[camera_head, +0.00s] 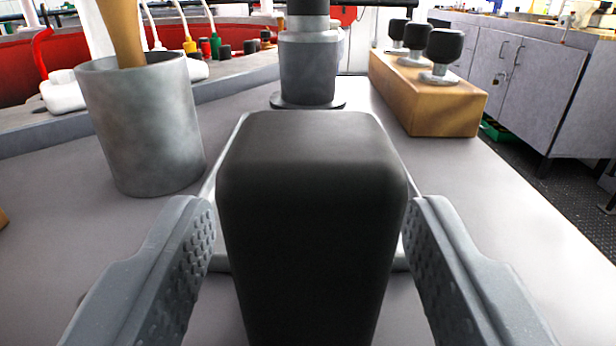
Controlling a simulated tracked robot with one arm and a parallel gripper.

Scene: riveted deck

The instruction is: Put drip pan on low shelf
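A flat tray with a pale raised rim, which looks like the drip pan (223,263), lies on the grey worktop. Most of it is hidden behind a tall black block with rounded edges (310,215). The block rises in the middle, over the pan; I cannot tell whether it is the pan's handle or a separate thing. My gripper (310,225) is open, with one grey studded finger on each side of the block. Narrow gaps show between the fingers and the block. No low shelf can be made out.
A grey metal cup (150,130) with a wooden handle in it stands left of the pan. A dark grey cylinder on a round base (308,70) stands behind. A wooden block with black knobs (425,95) stands at back right. The worktop at right front is clear.

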